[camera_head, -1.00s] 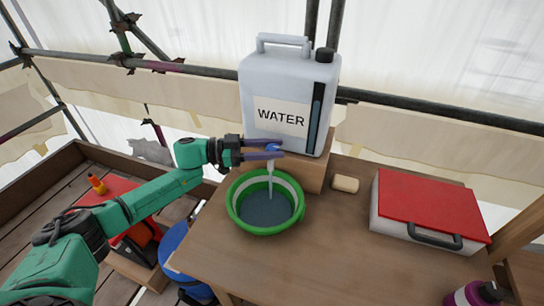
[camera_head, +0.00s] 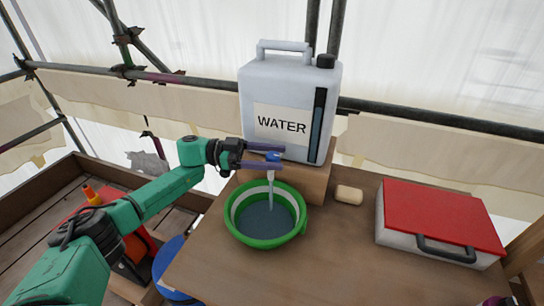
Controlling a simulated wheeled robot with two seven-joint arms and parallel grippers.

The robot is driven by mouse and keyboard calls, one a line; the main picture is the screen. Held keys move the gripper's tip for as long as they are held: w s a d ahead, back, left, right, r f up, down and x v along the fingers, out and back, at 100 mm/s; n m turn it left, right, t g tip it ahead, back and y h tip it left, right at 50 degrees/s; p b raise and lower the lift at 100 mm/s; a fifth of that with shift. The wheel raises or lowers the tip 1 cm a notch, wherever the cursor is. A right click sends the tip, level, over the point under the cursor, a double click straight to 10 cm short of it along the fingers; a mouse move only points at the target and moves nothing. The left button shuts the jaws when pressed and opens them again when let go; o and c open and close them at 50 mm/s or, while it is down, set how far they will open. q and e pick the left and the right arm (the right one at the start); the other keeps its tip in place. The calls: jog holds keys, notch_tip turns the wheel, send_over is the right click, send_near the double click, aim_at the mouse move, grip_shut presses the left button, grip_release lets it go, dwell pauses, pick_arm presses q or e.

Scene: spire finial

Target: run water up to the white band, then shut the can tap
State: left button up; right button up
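A white water can (camera_head: 285,100) labelled WATER stands upright on a wooden block. Its tap, with a blue handle (camera_head: 273,156), is low on the front. A pale stream (camera_head: 270,190) runs from the spout into a green basin (camera_head: 262,242) below. Grey-blue water (camera_head: 262,218) covers the basin's bottom, and the white band (camera_head: 236,205) shows on the inner wall above it. My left gripper (camera_head: 265,157) has its two purple fingers on either side of the tap handle. Whether they press on it I cannot tell. My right gripper is out of view.
A yellowish sponge or soap block (camera_head: 348,195) lies right of the wooden block (camera_head: 306,183). A red-lidded white case (camera_head: 440,220) stands at the table's right. The front of the wooden table (camera_head: 330,270) is clear. Scaffold pipes (camera_head: 440,119) run behind.

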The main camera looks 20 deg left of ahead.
pick_arm(q)
jog(key=shift+a, duration=0.1)
jog(key=shift+a+f, duration=0.1)
jog(key=shift+a, duration=0.25)
jog(key=s+a+b, duration=0.2)
jog(key=a+b, duration=0.2)
jog(key=a, duration=0.9)
jog(key=shift+a+b, duration=0.25)
jog(key=shift+b, duration=0.05)
